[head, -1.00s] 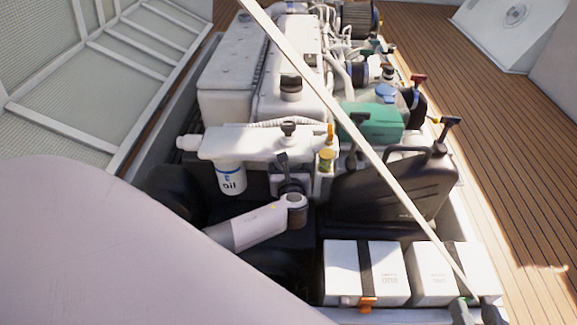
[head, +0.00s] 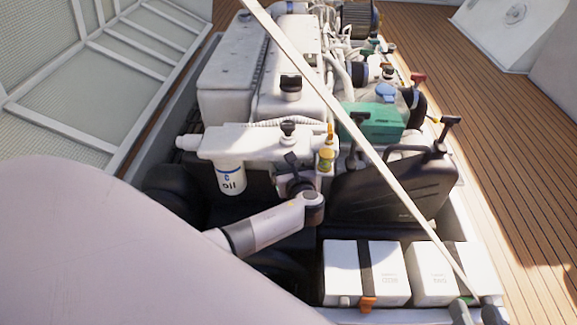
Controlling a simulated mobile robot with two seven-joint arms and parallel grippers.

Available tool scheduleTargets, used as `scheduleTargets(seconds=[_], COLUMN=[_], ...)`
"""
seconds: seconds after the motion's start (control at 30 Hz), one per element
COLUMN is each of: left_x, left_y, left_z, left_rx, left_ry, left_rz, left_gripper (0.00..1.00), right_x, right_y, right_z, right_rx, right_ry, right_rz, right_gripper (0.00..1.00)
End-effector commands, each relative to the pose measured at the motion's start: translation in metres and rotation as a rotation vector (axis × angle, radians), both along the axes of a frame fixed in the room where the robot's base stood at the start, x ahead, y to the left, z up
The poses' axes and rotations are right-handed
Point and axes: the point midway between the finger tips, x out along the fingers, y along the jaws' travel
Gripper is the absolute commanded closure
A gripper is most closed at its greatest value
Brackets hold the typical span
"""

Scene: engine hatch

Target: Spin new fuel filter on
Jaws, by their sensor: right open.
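My right gripper (head: 291,160) shows dark and small in the middle of the head view, in front of the engine's near end. It is open, with nothing seen between its fingers. Just to its right is a small yellow cylindrical part (head: 326,161) below an orange lever; I cannot tell whether this is the fuel filter. A white filter marked "oil" (head: 230,180) hangs to the left, under a white horizontal housing (head: 250,145). I cannot make out a separate new fuel filter. My left gripper is out of view.
A black jerry can (head: 400,190) stands right of my right gripper. White batteries (head: 385,273) with black straps sit at the hatch's near edge. A pale pole (head: 345,125) crosses the view diagonally. Open wooden deck (head: 520,215) lies at right.

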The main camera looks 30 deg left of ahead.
Motion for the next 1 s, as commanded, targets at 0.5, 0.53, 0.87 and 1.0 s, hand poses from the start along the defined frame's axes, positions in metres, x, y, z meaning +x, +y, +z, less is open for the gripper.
scheduleTargets(seconds=[0.5, 0.53, 0.87, 1.0], left_x=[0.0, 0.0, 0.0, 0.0], left_y=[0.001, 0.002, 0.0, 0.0], left_z=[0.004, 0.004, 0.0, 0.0], left_rx=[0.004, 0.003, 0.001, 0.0], left_ry=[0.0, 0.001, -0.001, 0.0], left_rz=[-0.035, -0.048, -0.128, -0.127], left_gripper=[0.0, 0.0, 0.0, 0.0], right_x=[0.0, 0.0, 0.0, 0.0], right_y=[0.0, 0.0, 0.0, 0.0], right_z=[0.01, 0.012, 0.02, 0.02], right_rx=[0.0, 0.0, 0.0, 0.0], right_ry=[0.0, 0.0, 0.0, 0.0], right_rz=[0.0, 0.0, 0.0, 0.0], right_gripper=[0.57, 0.57, 0.57, 0.57])
